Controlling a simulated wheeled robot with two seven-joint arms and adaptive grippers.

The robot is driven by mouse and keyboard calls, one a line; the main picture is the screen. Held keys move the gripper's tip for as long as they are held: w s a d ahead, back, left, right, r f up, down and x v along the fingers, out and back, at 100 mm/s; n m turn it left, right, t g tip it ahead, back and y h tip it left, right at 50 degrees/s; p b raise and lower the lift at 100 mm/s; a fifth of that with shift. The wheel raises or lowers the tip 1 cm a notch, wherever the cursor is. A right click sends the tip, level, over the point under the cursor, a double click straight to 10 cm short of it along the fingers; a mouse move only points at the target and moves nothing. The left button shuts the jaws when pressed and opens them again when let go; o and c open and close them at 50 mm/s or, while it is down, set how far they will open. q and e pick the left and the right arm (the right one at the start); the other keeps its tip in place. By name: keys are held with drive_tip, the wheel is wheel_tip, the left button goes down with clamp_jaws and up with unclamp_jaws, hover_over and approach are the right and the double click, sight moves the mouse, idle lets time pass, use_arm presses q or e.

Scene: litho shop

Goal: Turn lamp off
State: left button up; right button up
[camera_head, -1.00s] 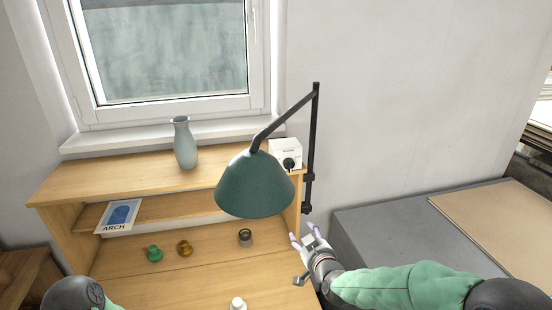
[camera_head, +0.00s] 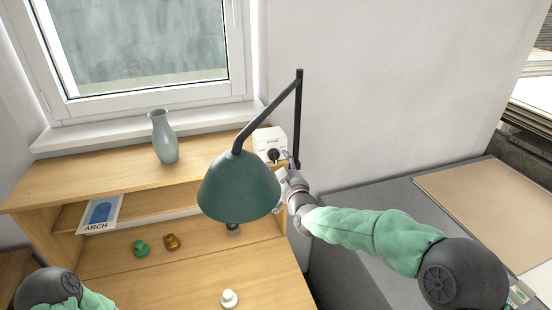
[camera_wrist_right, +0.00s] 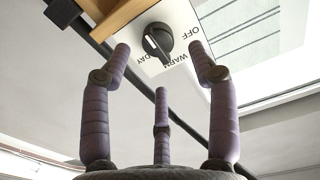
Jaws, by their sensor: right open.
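The green desk lamp (camera_head: 238,190) hangs from a black jointed arm in front of the wooden desk; the head view does not show whether it is lit. A white switch box (camera_head: 268,138) with a black knob (camera_head: 273,155) sits on the desk's upper shelf behind the shade. In the right wrist view the knob (camera_wrist_right: 157,41) is close, with the words OFF, WARM and DAY around it. My right gripper (camera_wrist_right: 160,62) is open, its purple fingers on either side of the knob and apart from it. In the head view the lamp shade partly hides this gripper (camera_head: 286,168). My left gripper is out of frame.
A grey-blue vase (camera_head: 163,137) stands on the upper shelf. An ARCH card (camera_head: 101,213), a green knob-like piece (camera_head: 141,248), a brass one (camera_head: 171,242) and a white one (camera_head: 229,299) are on the desk. A grey cabinet (camera_head: 345,210) stands at right.

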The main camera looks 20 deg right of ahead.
sight(276, 157)
drive_tip(key=shift+w, duration=2.05)
drive_tip(key=shift+c, duration=0.3)
drive_tip(key=shift+r, duration=0.1)
drive_tip(key=c, duration=1.1)
